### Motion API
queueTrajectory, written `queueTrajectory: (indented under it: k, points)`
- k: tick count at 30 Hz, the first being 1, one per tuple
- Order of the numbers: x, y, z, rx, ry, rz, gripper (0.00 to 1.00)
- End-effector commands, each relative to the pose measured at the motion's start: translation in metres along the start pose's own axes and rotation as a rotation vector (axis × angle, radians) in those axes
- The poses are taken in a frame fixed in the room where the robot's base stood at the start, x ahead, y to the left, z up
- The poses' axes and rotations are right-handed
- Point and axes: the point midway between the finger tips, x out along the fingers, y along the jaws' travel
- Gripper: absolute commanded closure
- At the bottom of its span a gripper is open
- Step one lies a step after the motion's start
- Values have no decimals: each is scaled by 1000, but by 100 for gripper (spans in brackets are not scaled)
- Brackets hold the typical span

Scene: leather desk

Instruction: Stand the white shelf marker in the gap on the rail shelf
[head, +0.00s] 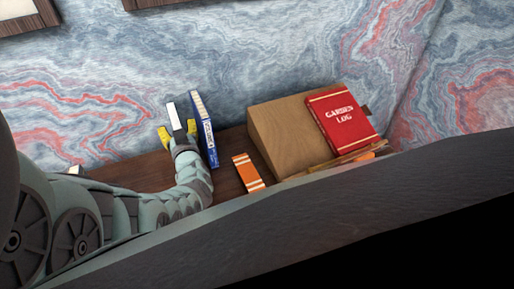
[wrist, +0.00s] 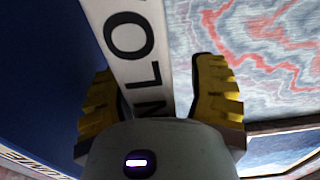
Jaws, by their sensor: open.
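The white shelf marker (head: 173,116), a narrow upright slab, stands between the yellow fingertips of my gripper (head: 178,131) in the head view. In the wrist view, the marker (wrist: 128,45) carries large black letters and runs between the two yellow fingers of my gripper (wrist: 160,98). The fingers are open on either side of it; a gap shows by the right finger. The marker's lower part is hidden by my gripper. A blue book (head: 204,128) stands just to its right in the head view. I cannot make out the rail shelf's gap.
A wooden box (head: 272,126) stands to the right, with a red "Garden Log" book (head: 343,118) against it. An orange and white book (head: 248,173) lies on the dark wood surface (head: 226,180). The marbled wall (head: 260,50) is close behind. A dark foreground edge hides the front.

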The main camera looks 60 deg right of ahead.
Motion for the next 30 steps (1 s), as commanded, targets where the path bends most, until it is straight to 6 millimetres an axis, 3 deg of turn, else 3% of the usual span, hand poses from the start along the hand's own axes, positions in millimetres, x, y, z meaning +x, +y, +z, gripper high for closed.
queueTrajectory:
  k: [4, 22, 30]
  points:
    - [-1, 2, 0, 0, -1, 4, 39]
    - [-1, 1, 0, 0, 0, 1, 100]
    - [-1, 0, 0, 0, 0, 0, 100]
